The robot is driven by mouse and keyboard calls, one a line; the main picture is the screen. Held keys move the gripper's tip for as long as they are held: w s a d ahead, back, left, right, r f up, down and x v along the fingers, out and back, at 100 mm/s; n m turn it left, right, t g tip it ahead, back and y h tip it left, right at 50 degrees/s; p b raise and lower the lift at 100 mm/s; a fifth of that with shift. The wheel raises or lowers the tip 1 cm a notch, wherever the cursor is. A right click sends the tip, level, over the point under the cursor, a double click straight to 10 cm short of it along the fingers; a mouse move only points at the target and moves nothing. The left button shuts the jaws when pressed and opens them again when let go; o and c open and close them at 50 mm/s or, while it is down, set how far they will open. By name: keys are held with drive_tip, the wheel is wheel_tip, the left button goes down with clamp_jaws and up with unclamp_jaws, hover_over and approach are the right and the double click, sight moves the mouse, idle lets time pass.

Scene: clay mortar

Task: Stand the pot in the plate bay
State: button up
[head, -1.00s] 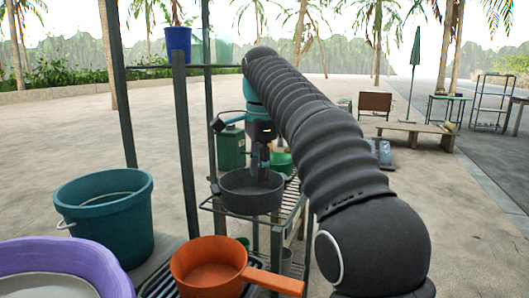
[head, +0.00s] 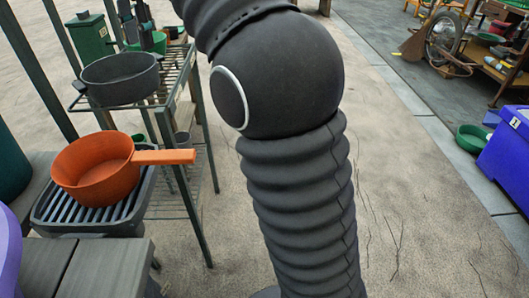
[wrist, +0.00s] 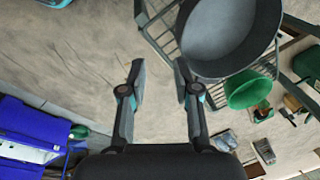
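A dark grey round pot (head: 124,88) sits upright on the top level of a slatted metal rack (head: 180,78) in the head view. The pot (wrist: 226,38) also shows at the upper right of the wrist view, on the rack's bars. My gripper (wrist: 160,78) is open and empty in the wrist view, its fingers apart, with the pot beyond and right of the right finger. The gripper is out of sight in the head view, where my arm fills the middle. I cannot tell which part is the plate bay.
An orange pan (head: 98,172) with a handle stands on a dark slatted tray (head: 50,212) at the left. A green canister (head: 90,38) and a green bowl (wrist: 248,90) are near the pot. A blue bin (head: 508,155) stands at the far right. The ground between is open.

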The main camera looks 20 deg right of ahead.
drive_tip(key=s+d+f+n+t, duration=0.2)
drive_tip(key=s+d+f+n, duration=0.35)
drive_tip(key=s+d, duration=0.4)
drive_tip(key=s+d+f+n+t, duration=0.1)
drive_tip(key=s+d+f+n, duration=0.1)
drive_tip(key=s+f, duration=0.6)
drive_tip(key=s+d+f+n, duration=0.3)
drive_tip(key=s+f, duration=0.5)
drive_tip(key=f, duration=0.2)
drive_tip(key=shift+s+d+f+t+h, duration=0.2)
drive_tip(key=shift+s+d+t+h, duration=0.1)
drive_tip(key=shift+d+t, duration=0.1)
drive_tip(key=shift+w, duration=0.1)
